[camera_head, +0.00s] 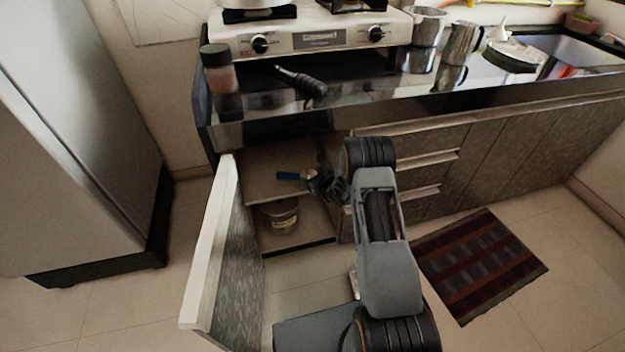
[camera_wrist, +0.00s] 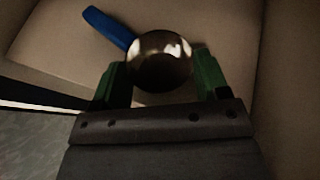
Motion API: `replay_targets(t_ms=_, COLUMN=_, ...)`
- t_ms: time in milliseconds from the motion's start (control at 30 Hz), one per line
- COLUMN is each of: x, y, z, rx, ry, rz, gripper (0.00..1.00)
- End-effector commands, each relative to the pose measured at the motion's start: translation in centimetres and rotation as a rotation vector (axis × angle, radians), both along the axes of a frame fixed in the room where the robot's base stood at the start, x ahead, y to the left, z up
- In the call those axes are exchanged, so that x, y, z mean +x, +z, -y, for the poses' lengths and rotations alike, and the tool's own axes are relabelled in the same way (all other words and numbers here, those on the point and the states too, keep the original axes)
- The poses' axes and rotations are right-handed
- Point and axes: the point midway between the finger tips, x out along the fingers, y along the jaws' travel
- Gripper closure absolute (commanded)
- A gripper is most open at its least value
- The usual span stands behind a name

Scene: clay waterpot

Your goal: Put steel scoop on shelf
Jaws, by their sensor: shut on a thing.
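The steel scoop has a blue handle (camera_head: 290,175) and a shiny round bowl (camera_wrist: 160,62). My gripper (camera_head: 316,181) is inside the open cabinet, at the level of its upper shelf (camera_head: 262,189). In the wrist view my gripper (camera_wrist: 163,80) is shut on the scoop's bowl, with a green finger on each side. The blue handle points to the upper left there, over a pale surface. I cannot tell whether the scoop touches the shelf. In the head view my gripper hides the bowl.
The cabinet door (camera_head: 213,245) stands open at the left. A jar (camera_head: 281,217) stands in the lower compartment. The counter edge (camera_head: 285,125) runs above the opening, with closed drawers (camera_head: 440,170) to its right. The shelf left of the handle looks clear.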

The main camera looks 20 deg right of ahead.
Motion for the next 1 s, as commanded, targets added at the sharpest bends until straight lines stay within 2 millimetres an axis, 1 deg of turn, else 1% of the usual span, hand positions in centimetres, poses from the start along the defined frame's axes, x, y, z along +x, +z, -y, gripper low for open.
replay_targets(t_ms=200, x=0.04, y=0.1, z=0.02, rx=0.0, ry=0.0, rz=0.002, gripper=0.59)
replay_targets(t_ms=367, x=0.03, y=-0.34, z=0.01, rx=0.0, ry=0.001, rz=0.002, gripper=0.59)
replay_targets(t_ms=400, x=0.02, y=-0.28, z=0.02, rx=0.0, ry=0.0, rz=0.001, gripper=0.3)
replay_targets(t_ms=633, x=0.01, y=-0.21, z=0.01, rx=0.0, ry=0.0, rz=0.001, gripper=0.08)
replay_targets(t_ms=667, x=0.0, y=-0.21, z=0.01, rx=0.0, ry=0.0, rz=0.001, gripper=0.06)
replay_targets(t_ms=867, x=0.01, y=-0.17, z=0.01, rx=0.0, ry=0.0, rz=0.001, gripper=0.06)
replay_targets(t_ms=1000, x=-0.15, y=0.39, z=0.11, rx=-0.001, ry=0.0, rz=0.001, gripper=0.06)
